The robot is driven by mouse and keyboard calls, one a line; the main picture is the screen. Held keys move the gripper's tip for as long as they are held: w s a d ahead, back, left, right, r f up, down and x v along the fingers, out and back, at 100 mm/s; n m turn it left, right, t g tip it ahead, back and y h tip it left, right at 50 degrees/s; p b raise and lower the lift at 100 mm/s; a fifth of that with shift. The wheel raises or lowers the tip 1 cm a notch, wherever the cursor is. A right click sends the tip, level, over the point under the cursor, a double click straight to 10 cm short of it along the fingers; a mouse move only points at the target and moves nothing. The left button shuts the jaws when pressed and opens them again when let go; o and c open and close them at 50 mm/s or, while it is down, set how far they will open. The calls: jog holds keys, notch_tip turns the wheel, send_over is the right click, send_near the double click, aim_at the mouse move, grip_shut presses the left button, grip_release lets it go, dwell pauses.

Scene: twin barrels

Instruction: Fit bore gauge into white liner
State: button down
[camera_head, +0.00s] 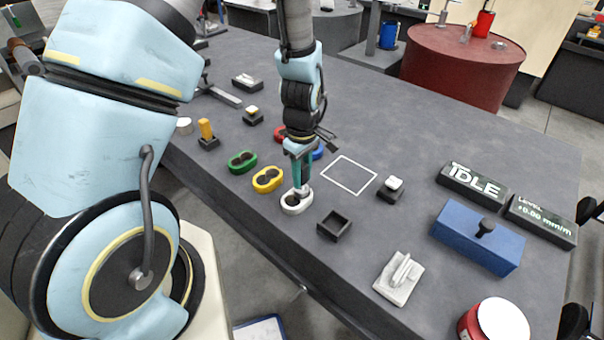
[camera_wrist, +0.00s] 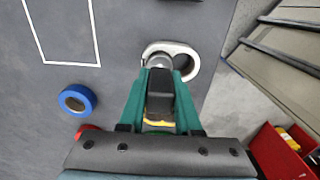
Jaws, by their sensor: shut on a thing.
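The white liner (camera_head: 297,208) is an oblong ring piece with two round bores, lying on the dark bench below my gripper (camera_head: 302,186). It also shows in the wrist view (camera_wrist: 190,49). My gripper (camera_wrist: 158,75), with teal fingers, is shut on the bore gauge (camera_wrist: 158,61), a grey piece showing at the fingertips. The gauge's tip is at the liner's left bore in the wrist view; the right bore is open and empty. The fingers hide much of the gauge, and I cannot tell how deep its tip sits.
Yellow (camera_head: 267,179) and green (camera_head: 242,161) liners lie left of the white one; a blue ring (camera_wrist: 77,100) lies nearby. A black square tray (camera_head: 334,226) and a white slotted block (camera_head: 399,279) stand to the right. The white-outlined square (camera_head: 349,175) is empty.

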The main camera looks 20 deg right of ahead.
jog(key=shift+f+b, duration=0.55)
jog(key=shift+f, duration=0.3)
jog(key=c, duration=0.5)
grip_release()
jog(key=shift+r, duration=0.1)
notch_tip(320, 180, up, 11)
jog(key=shift+f+b, duration=0.15)
jog(key=shift+b, duration=0.75)
jog(key=a+r+m, duration=0.2)
jog(key=a, duration=0.6)
jog(key=w+a+r+m+t, duration=0.1)
jog(key=a+r+m, duration=0.1)
jog(key=a, duration=0.7)
jog(key=a+r+m, duration=0.3)
jog(key=a, duration=0.5)
jog(key=shift+w+a+t, duration=0.15)
jog(key=shift+a+t, duration=0.05)
jog(key=shift+t, duration=0.1)
